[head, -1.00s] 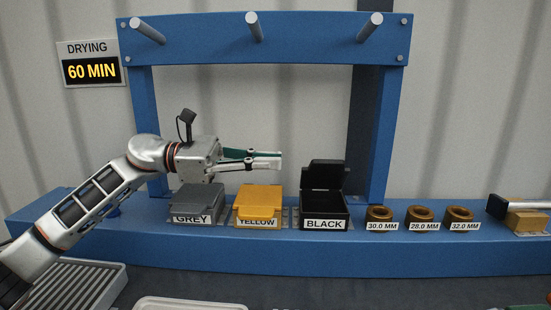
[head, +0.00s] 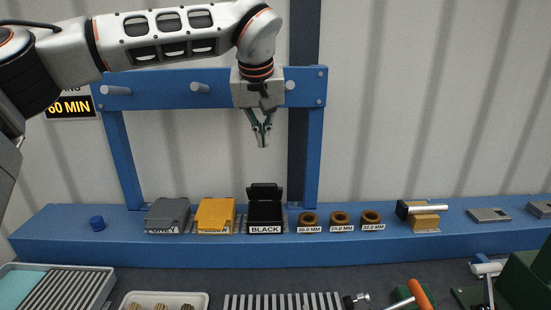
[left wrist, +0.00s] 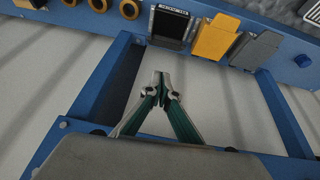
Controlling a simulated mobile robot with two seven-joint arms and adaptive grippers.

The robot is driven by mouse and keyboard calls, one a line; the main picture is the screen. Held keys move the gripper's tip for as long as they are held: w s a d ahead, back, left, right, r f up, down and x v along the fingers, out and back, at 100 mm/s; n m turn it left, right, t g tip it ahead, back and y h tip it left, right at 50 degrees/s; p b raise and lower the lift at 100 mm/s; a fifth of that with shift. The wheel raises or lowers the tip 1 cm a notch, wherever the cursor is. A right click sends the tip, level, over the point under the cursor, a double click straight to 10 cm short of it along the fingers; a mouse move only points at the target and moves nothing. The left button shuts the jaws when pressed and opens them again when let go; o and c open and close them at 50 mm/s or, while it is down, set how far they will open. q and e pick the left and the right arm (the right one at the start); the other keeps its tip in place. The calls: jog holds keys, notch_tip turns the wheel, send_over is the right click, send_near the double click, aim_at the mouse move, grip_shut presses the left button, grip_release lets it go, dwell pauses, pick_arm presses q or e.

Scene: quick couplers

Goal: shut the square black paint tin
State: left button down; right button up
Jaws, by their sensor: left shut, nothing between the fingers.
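The square black paint tin (head: 265,214) stands on the blue shelf with its lid (head: 265,191) raised open at the back. A label reading BLACK is on its front. My left gripper (head: 263,145) is shut and empty, pointing down, well above the black tin and apart from it. In the left wrist view the shut fingertips (left wrist: 160,76) show below the black tin (left wrist: 171,26). My right gripper is not in view.
A yellow tin (head: 214,215) and a grey tin (head: 167,215), both shut, stand left of the black tin. Brown rings (head: 340,218) lie to its right. A blue frame (head: 132,160) with pegs rises behind.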

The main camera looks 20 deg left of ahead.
pick_arm(q)
jog(key=a, duration=0.1)
send_over(265, 192)
jog(key=a, duration=0.2)
jog(key=shift+y, duration=0.3)
jog(key=f, duration=0.7)
jog(key=shift+w+d+f, duration=0.25)
jog(key=shift+w, duration=0.1)
jog(key=f, duration=0.1)
jog(key=s, duration=0.1)
jog(key=f, duration=0.1)
jog(key=shift+s+d+f, duration=0.2)
jog(key=shift+d+f, duration=0.05)
jog(key=shift+f, duration=0.05)
jog(key=shift+s+d+f, duration=0.15)
jog(key=shift+s+f, duration=0.3)
jog(key=shift+s, duration=0.1)
jog(key=shift+f, duration=0.1)
